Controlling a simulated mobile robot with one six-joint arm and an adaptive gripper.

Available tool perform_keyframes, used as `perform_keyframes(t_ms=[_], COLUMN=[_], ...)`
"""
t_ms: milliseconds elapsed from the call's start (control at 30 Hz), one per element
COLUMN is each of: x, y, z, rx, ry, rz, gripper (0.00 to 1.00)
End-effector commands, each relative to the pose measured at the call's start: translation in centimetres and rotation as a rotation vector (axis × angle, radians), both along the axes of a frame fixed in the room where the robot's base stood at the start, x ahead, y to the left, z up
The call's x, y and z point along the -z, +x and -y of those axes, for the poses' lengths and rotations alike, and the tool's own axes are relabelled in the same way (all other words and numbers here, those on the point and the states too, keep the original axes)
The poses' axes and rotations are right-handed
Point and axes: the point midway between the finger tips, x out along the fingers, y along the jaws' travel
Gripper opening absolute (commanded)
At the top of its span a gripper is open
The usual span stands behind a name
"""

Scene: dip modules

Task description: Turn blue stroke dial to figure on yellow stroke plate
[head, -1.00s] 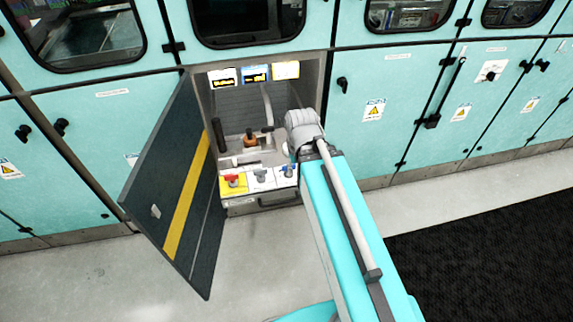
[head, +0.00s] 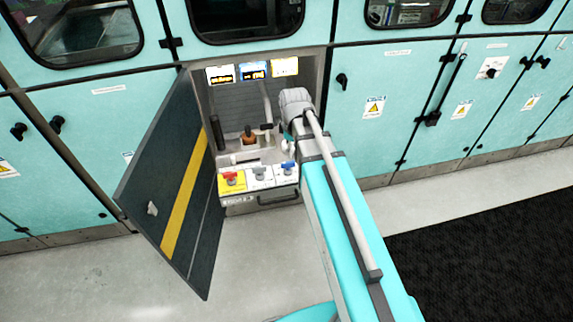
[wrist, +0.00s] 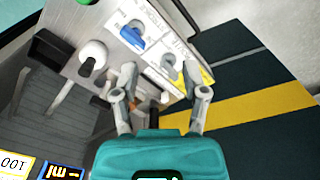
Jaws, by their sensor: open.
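The blue dial (head: 288,167) is at the right end of a control panel in the open cabinet bay, just left of my forearm. In the wrist view the blue dial (wrist: 131,38) is on a white plate, above and left of my fingertips. My gripper (wrist: 160,73) is open and empty, its fingers apart over the panel near the grey dial (wrist: 170,62). The yellow-framed display plate (head: 285,67) is at the bay's top right; its figure is too small to read there. In the wrist view the yellow-edged plate (wrist: 15,166) appears upside down, seemingly reading 100.
A red dial on a yellow plate (head: 231,180) is at the panel's left. A dark door (head: 178,190) with a yellow stripe stands open on the left. Upright levers (head: 220,135) and a white ball knob (wrist: 93,53) stand behind the panel.

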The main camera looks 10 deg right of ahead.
Motion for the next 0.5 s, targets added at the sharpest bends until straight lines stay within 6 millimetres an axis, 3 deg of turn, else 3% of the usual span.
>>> perform_keyframes(t_ms=[33, 200, 500], x=[0.4, 0.9, 1.4], y=[1.2, 3.8, 6.6], z=[0.0, 0.0, -0.1], rx=[-0.069, -0.323, -0.628], ry=[0.000, 0.000, 0.000], rz=[0.000, 0.000, 0.000], gripper=[0.57, 0.57, 0.57])
